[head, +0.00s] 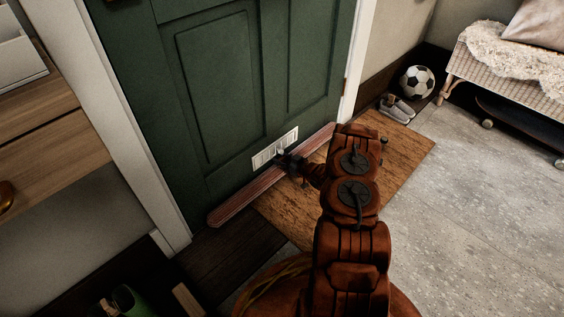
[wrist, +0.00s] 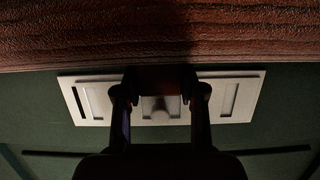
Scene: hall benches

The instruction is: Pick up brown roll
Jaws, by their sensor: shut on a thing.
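The brown roll (head: 240,199) is a long, ribbed, reddish-brown bar stretching along the foot of the green door. In the wrist view the roll (wrist: 75,38) fills the top of the picture, with a dark shadow at its middle. My gripper (head: 285,163) is at the middle of the roll, in front of the door. In the wrist view my gripper (wrist: 162,80) has its two fingers at the roll's edge, shut on it. The contact itself is dark and partly hidden. I cannot tell whether the roll touches the floor.
The green door (head: 225,85) carries a white slotted plate (head: 262,157) just behind my gripper. A brown mat (head: 405,150) lies in front. Shoes (head: 397,109), a football (head: 417,82) and a wicker bench (head: 505,75) stand at upper right.

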